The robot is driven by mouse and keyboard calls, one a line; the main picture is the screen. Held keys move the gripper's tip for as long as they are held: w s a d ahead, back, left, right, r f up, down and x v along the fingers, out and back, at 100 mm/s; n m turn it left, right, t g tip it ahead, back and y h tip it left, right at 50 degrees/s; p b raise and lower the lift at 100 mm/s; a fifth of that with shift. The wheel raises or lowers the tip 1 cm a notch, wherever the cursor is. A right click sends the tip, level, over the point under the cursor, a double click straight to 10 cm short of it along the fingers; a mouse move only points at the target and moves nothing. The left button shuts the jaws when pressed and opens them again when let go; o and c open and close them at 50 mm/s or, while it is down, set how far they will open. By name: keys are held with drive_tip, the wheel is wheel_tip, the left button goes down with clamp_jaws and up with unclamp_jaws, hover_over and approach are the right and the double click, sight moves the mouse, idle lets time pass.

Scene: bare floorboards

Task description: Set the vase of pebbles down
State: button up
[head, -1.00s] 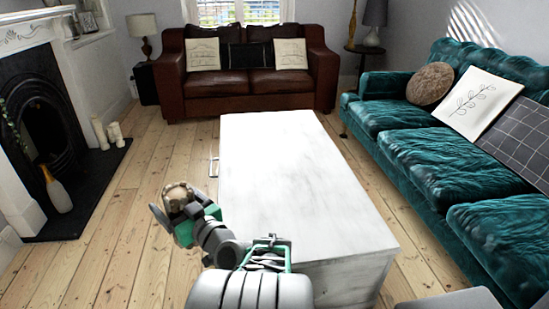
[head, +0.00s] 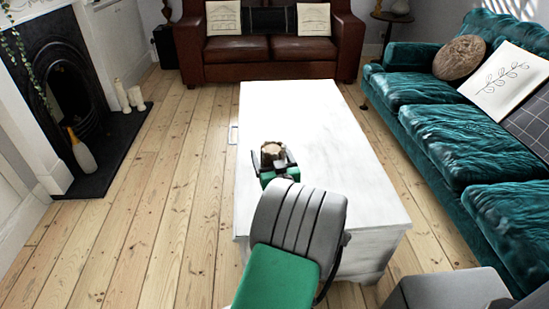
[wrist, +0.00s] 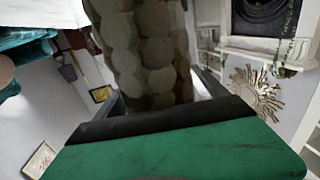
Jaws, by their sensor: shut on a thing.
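The vase of pebbles (head: 272,153) shows in the head view as a small brown, round-topped shape over the near left part of the white table. My gripper (head: 276,166) is shut on it, with a finger on each side. In the wrist view the vase (wrist: 150,50) fills the upper middle, its surface covered in rounded grey-brown pebbles. My arm hides the vase's lower part in the head view, and I cannot tell whether its base touches the table.
The white table (head: 310,120) has a bare top around and beyond the vase. A teal sofa (head: 440,130) stands along its right side. A brown leather sofa (head: 270,70) is behind it. A fireplace (head: 60,90) is at the left, with open floorboards (head: 170,170) between.

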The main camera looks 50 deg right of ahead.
drive_tip(key=w+d+f+b, duration=0.4)
drive_tip(key=d+f, duration=0.1)
drive_tip(key=f, duration=0.4)
drive_tip(key=shift+w+d, duration=0.3)
drive_tip(key=shift+f, duration=0.3)
drive_tip(key=o, duration=2)
drive_tip(key=shift+a+f, duration=0.15)
drive_tip(key=shift+f, duration=0.05)
drive_tip(key=shift+r, duration=0.1)
drive_tip(key=p+v, duration=0.1)
drive_tip(key=v, duration=1.1)
drive_tip(key=shift+s, duration=0.1)
